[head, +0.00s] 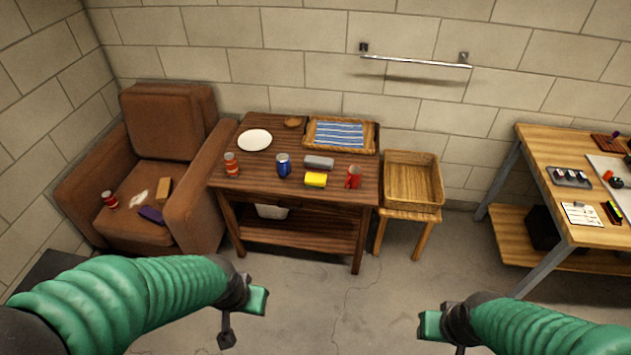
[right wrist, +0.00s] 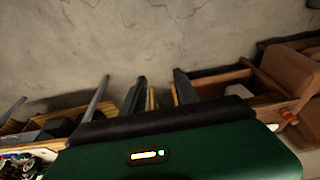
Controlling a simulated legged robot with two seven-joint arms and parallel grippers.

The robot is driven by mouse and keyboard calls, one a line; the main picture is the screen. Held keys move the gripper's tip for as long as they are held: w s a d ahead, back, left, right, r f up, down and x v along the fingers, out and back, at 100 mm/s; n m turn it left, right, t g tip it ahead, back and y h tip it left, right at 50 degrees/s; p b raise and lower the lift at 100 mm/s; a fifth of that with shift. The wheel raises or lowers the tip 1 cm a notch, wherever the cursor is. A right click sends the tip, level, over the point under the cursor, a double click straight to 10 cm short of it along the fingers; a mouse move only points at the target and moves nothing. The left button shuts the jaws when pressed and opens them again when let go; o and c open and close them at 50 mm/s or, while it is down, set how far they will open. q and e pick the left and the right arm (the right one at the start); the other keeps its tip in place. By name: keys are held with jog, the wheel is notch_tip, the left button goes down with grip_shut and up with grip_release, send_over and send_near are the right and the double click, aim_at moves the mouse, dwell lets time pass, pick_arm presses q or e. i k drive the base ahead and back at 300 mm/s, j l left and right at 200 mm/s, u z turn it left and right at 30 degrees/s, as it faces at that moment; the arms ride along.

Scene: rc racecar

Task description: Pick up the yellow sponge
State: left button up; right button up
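The yellow sponge (head: 316,180) lies on the dark wooden table (head: 222,178) near its front edge, between a blue can and a red mug. It has a dark lower edge. My left gripper (head: 257,300) is in front of the table, well short of the sponge; its fingers are not clear enough to judge. My right gripper (head: 430,325) is low at the right, also far from the sponge. In the right wrist view, two dark fingers (right wrist: 160,92) stand apart with nothing visible between them. The sponge cannot be made out there.
Around the sponge stand a blue can (head: 283,165), a grey block (head: 319,162), a red mug (head: 353,177) and a red can (head: 232,164). A white plate (head: 254,140) and a basket tray (head: 367,148) lie behind. An armchair (head: 200,205), wooden crate (head: 412,200) and workbench (head: 560,145) flank the table.

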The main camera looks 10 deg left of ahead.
aim_at(316, 180)
jog(key=i+j+u, duration=0.25)
jog(key=i, duration=0.7)
jog(key=i+u, duration=0.3)
jog(key=i, duration=0.7)
